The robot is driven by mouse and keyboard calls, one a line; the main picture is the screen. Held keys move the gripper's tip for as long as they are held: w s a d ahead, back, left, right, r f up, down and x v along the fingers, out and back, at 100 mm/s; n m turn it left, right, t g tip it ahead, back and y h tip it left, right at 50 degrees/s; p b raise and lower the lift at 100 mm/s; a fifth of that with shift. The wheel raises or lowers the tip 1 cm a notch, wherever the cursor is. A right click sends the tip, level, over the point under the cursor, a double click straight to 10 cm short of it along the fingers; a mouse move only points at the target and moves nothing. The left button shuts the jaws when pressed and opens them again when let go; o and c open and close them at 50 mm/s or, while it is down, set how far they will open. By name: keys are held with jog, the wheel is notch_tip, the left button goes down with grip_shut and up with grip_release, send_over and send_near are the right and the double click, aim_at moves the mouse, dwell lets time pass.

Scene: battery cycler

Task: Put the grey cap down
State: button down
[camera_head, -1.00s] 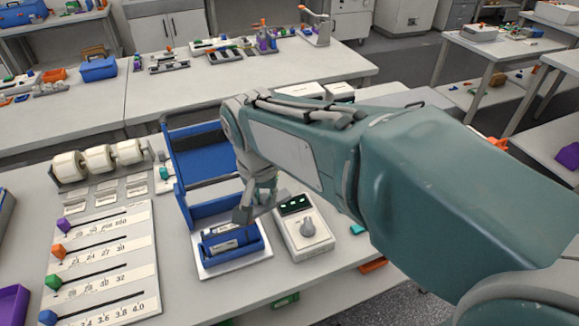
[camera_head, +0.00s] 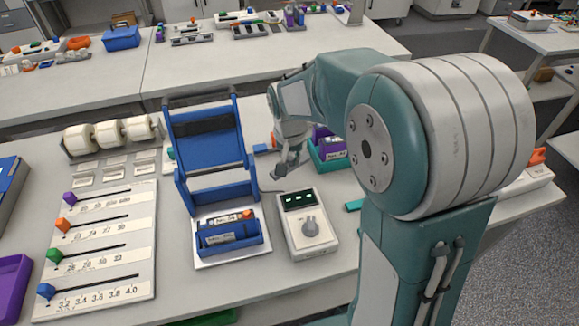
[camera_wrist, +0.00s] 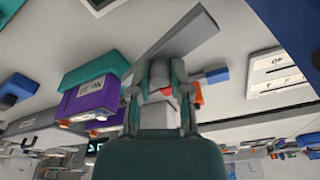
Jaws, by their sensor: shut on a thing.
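My gripper (camera_head: 291,160) is in the head view, behind the box with the dial and to the right of the blue frame. It is shut on the grey cap (camera_head: 282,171), which shows small and partly blurred there. In the wrist view the fingers (camera_wrist: 161,78) close on the cap (camera_wrist: 185,35), a long flat grey piece that is tilted. The gap between cap and bench cannot be told. The blue holder (camera_head: 229,244) stands on a white plate with a cell lying in it.
The box with a dial (camera_head: 307,227) is close in front of my gripper. A teal tray (camera_head: 330,164) with purple blocks stands to the right. The blue frame (camera_head: 217,180) rises at left. Some bare bench lies between them. A slider panel (camera_head: 105,245) lies further left.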

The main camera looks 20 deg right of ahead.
aim_at(288, 177)
jog(key=w+f, duration=0.2)
jog(key=f, duration=0.1)
jog(key=shift+w+f, duration=0.2)
jog(key=shift+w, duration=0.15)
jog(key=shift+w+a+f, duration=0.25)
jog(key=shift+w+f, duration=0.1)
jog(key=shift+f, duration=0.15)
notch_tip(288, 177, down, 3)
jog(key=shift+d+r, duration=0.15)
jog(key=shift+r, duration=0.05)
jog(key=shift+d+f, duration=0.1)
jog(key=shift+d, duration=0.2)
jog(key=c, duration=0.6)
grip_release()
jog(key=shift+a, duration=0.15)
jog(key=shift+a+f, duration=0.1)
jog(key=shift+a, duration=0.1)
